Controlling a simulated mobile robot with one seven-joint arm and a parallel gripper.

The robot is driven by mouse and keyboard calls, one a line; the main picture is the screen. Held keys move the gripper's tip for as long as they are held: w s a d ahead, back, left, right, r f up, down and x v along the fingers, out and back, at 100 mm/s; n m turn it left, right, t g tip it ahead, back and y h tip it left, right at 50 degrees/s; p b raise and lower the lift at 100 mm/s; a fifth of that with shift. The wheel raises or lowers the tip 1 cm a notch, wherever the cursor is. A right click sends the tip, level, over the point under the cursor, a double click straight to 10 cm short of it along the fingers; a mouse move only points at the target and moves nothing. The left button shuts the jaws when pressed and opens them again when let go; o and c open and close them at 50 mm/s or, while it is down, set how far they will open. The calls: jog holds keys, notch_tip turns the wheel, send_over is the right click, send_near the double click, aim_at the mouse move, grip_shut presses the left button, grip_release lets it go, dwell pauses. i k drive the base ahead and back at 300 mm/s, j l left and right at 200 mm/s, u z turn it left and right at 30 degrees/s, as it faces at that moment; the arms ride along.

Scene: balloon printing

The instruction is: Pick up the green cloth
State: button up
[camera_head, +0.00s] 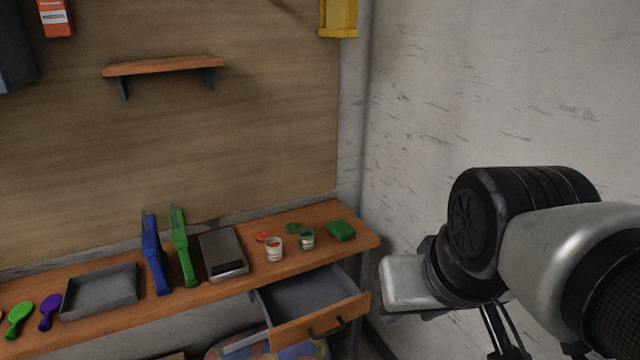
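A small folded green cloth (341,230) lies flat near the right end of the wooden bench, close to the wall corner. Nothing touches it, and it is fully in view. My arm comes in from the right side of the picture, to the right of the bench and apart from the cloth. Part of my gripper (503,335) shows at the bottom edge, pointing down and well right of the cloth. Its fingertips are cut off by the frame, so its opening is unclear.
A grey device (223,254), green and blue tools (184,247) and a grey tray (99,291) sit further left. An open drawer (319,316) juts out below the bench's right end.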

aim_at(339, 229)
jog(key=i+l+u, duration=0.1)
jog(key=i, duration=0.3)
jog(key=i+l+u, duration=0.1)
jog(key=i+l, duration=0.25)
jog(key=i, duration=0.05)
